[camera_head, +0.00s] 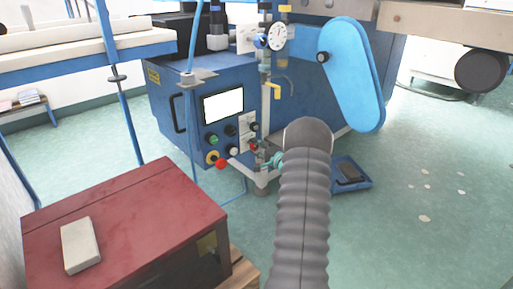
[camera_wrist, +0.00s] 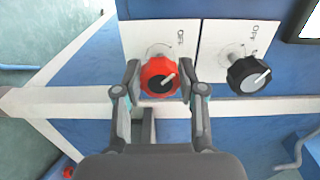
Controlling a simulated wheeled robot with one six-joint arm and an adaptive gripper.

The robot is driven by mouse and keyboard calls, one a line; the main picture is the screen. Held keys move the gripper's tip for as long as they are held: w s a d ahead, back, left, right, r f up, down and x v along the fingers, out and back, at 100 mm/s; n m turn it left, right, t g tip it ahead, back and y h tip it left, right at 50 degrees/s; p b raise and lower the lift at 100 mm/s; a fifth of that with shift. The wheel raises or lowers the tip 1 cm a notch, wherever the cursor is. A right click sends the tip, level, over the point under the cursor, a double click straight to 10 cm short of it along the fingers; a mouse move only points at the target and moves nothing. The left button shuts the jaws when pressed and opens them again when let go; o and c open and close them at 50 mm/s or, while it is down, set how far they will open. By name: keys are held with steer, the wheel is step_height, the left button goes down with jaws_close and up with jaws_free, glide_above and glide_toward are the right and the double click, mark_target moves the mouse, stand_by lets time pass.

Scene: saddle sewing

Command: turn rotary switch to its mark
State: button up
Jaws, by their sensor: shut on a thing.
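In the wrist view a red rotary switch (camera_wrist: 157,77) sits on a white plate with an "OFF" label above it to the right. In the head view the red switch (camera_head: 253,146) is small on the blue machine's panel. My gripper (camera_head: 270,160) reaches it there, partly hidden behind my arm.
A black rotary switch (camera_wrist: 248,75) is close to the right of the red one in the wrist view. The blue control box (camera_head: 200,120) carries a lit screen (camera_head: 223,105) and several buttons. A yellow-handled lever (camera_head: 274,88) stands above. A dark red cabinet (camera_head: 130,225) is at front left.

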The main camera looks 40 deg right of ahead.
steer(key=shift+f, duration=0.1)
steer(key=o, duration=1.2)
steer(key=shift+c, duration=0.2)
steer(key=s, duration=1.2)
steer(key=shift+d, duration=0.45)
steer(key=shift+a, duration=0.1)
